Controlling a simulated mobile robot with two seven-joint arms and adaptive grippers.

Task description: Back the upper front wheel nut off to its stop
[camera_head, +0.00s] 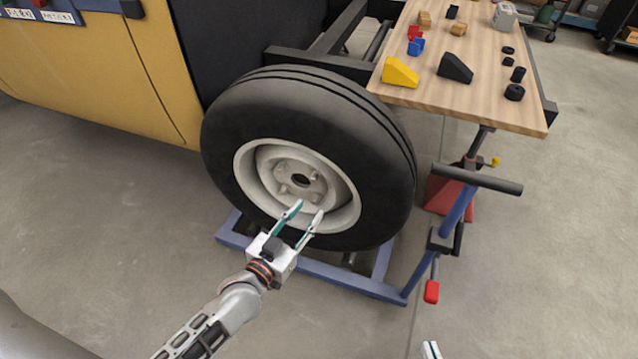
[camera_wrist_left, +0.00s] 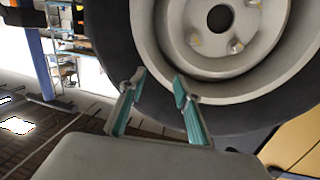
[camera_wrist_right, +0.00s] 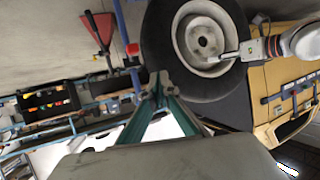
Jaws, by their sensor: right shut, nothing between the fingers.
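The black-tyred wheel (camera_head: 300,95) has a pale rim and a hub with several small wheel nuts around a dark centre hole. One upper nut (camera_head: 315,171) shows at the hub's right and another upper nut (camera_head: 281,167) at its left. I cannot tell which is the upper front one, or how far any is threaded. The left wrist view also shows hub nuts (camera_wrist_left: 236,46). My left gripper (camera_head: 305,207) is open and empty in front of the lower rim, below the nuts. My right gripper (camera_wrist_right: 157,84) is shut and empty, away from the wheel; only its tip shows at the head view's bottom edge.
A yellow body panel (camera_head: 95,80) stands left of the wheel. A blue stand (camera_head: 355,286) is under it. A post with a black crossbar (camera_head: 478,180) and red-ended lever stands to the right. A wooden table (camera_head: 485,100) holding blocks and black rings is at upper right.

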